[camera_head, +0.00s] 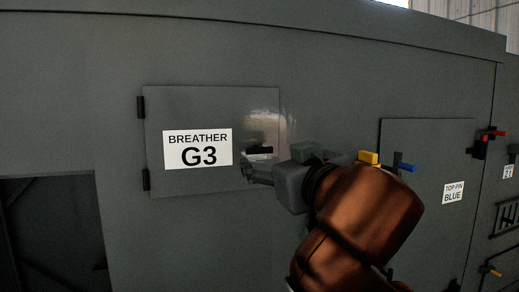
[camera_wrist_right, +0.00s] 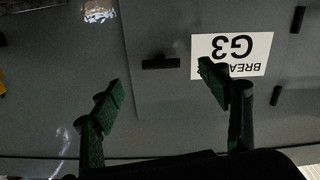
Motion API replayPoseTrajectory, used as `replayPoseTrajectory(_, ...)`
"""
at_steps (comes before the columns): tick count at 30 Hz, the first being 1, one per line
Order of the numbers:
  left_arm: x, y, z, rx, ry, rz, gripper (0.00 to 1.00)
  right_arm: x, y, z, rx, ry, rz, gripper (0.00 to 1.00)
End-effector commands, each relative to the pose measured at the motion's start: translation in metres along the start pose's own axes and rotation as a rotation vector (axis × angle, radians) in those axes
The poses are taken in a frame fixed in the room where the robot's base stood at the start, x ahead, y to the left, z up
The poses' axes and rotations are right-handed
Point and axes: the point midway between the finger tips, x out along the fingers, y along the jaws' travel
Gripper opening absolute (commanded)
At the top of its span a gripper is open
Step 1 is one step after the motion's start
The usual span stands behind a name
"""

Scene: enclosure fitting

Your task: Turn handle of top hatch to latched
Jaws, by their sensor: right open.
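A grey hatch (camera_head: 210,108) labelled BREATHER G3 lies closed against the grey enclosure wall, with black hinges on its left side. It also shows upside down in the right wrist view (camera_wrist_right: 222,98). Its short black bar handle (camera_head: 259,150) is horizontal, near the hatch's right edge; the wrist view shows the handle (camera_wrist_right: 161,63) too. My right gripper (camera_head: 256,173) is in front of the hatch, just below the handle. In the wrist view its two fingers (camera_wrist_right: 163,84) are spread wide with nothing between them. My left gripper is not in view.
A second panel (camera_head: 420,145) labelled TOP-PIN BLUE is at the right, with a yellow pin (camera_head: 368,157) and a blue pin (camera_head: 405,166) by its edge. A red handle (camera_head: 491,133) is farther right. A dark opening (camera_head: 50,235) is at lower left.

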Motion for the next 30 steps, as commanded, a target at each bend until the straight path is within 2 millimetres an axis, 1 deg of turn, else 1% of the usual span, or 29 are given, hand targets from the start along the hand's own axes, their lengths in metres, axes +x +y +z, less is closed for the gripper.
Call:
replayPoseTrajectory(2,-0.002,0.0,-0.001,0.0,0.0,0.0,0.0,0.003,-0.001,-0.002,0.0,0.0,-0.001,0.7)
replayPoseTrajectory(5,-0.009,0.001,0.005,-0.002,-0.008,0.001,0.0,0.013,-0.002,-0.003,0.0,-0.001,-0.004,0.7)
replayPoseTrajectory(12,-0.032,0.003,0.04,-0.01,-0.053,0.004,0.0,0.053,-0.004,-0.004,0.001,-0.002,-0.009,0.7)
replayPoseTrajectory(15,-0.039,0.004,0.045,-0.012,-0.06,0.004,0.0,0.065,-0.004,-0.004,0.0,0.0,-0.008,0.7)
replayPoseTrajectory(19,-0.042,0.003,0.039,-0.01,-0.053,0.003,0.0,0.075,-0.004,-0.003,0.0,0.0,-0.007,0.7)
replayPoseTrajectory(24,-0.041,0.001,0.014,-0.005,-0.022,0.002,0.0,0.079,-0.003,-0.001,-0.001,0.001,-0.006,0.7)
replayPoseTrajectory(26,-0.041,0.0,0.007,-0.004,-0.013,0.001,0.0,0.079,-0.003,-0.001,-0.001,0.001,-0.006,0.7)
replayPoseTrajectory(29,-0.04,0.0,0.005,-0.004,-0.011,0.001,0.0,0.078,-0.003,-0.001,0.0,0.001,-0.006,0.7)
replayPoseTrajectory(30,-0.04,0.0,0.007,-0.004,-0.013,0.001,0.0,0.078,-0.003,-0.001,0.0,0.001,-0.006,0.67)
